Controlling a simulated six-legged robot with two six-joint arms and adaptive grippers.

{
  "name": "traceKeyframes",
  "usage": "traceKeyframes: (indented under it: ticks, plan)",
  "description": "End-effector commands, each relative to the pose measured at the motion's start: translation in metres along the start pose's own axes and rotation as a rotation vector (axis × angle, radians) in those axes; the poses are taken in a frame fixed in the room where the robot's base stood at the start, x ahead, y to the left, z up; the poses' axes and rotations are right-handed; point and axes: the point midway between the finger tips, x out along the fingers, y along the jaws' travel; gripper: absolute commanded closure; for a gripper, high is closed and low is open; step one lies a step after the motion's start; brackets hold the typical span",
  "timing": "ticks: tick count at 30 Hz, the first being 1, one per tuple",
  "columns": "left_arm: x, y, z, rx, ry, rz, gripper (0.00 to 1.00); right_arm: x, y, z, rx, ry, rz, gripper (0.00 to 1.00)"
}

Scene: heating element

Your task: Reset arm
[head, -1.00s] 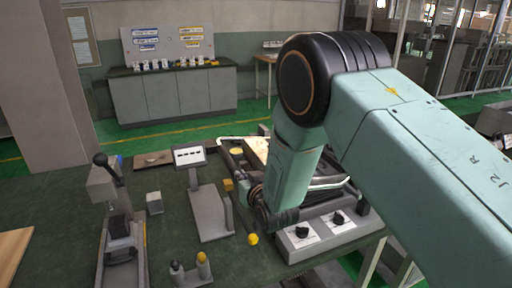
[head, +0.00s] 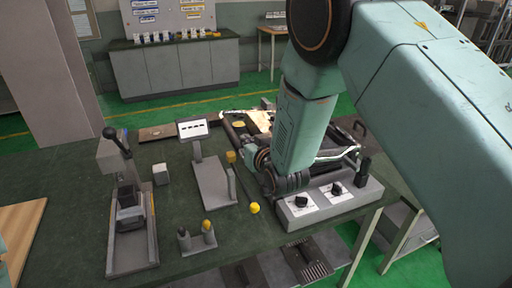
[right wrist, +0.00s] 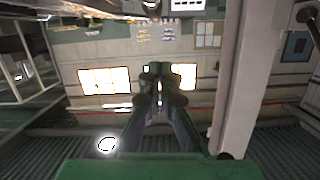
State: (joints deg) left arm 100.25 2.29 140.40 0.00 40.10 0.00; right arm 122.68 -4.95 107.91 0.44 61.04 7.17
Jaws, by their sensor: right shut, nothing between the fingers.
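My right arm comes in from the right in the head view and bends down in front of the heating unit. My right gripper (head: 266,165) is dark and partly hidden by the arm's wrist, by the unit's left side. In the right wrist view its fingers (right wrist: 160,82) are together with nothing between them. The heating unit (head: 358,202) is a grey box with two black knobs on its front and a metal tray area behind. My left gripper is not in view.
A grey stand with a small display (head: 192,129), a lever press (head: 131,252), a small grey block (head: 160,174) and a yellow ball (head: 254,208) are on the dark green table (head: 70,215). A wooden board (head: 20,235) lies at the left edge. A grey cabinet (head: 180,68) stands behind.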

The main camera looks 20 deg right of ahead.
Motion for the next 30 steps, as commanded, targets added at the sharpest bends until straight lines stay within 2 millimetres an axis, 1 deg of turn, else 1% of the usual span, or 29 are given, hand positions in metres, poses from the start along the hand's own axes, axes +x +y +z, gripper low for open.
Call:
traceKeyframes:
  ticks: [6, 12, 15, 20, 23, 25, 26, 27, 29, 30]
  plan:
    - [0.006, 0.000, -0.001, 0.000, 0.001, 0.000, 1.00, -0.033, -0.001, 0.001, 0.000, 0.001, 0.000, 1.00]
    - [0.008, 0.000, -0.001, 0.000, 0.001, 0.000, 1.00, -0.056, -0.002, 0.001, -0.001, 0.002, 0.000, 1.00]
    - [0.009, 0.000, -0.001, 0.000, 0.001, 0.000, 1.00, -0.062, -0.002, 0.000, -0.001, 0.003, 0.000, 1.00]
    - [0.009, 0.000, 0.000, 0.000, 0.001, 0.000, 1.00, -0.066, -0.002, 0.000, -0.001, 0.003, 0.000, 1.00]
    - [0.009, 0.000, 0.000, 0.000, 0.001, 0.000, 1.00, -0.067, -0.001, 0.008, -0.019, -0.033, 0.005, 1.00]
    - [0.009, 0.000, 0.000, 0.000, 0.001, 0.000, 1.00, -0.076, 0.003, 0.032, -0.043, -0.125, 0.016, 1.00]
    - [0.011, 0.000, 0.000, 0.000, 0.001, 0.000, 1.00, -0.081, 0.006, 0.047, -0.050, -0.174, 0.023, 1.00]
    - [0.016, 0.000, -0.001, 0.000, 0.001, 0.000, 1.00, -0.088, 0.010, 0.071, -0.057, -0.238, 0.030, 1.00]
    - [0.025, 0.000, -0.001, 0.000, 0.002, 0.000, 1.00, -0.100, 0.016, 0.111, -0.063, -0.336, 0.040, 1.00]
    - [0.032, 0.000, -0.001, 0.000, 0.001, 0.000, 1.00, -0.109, 0.020, 0.137, -0.065, -0.398, 0.046, 1.00]
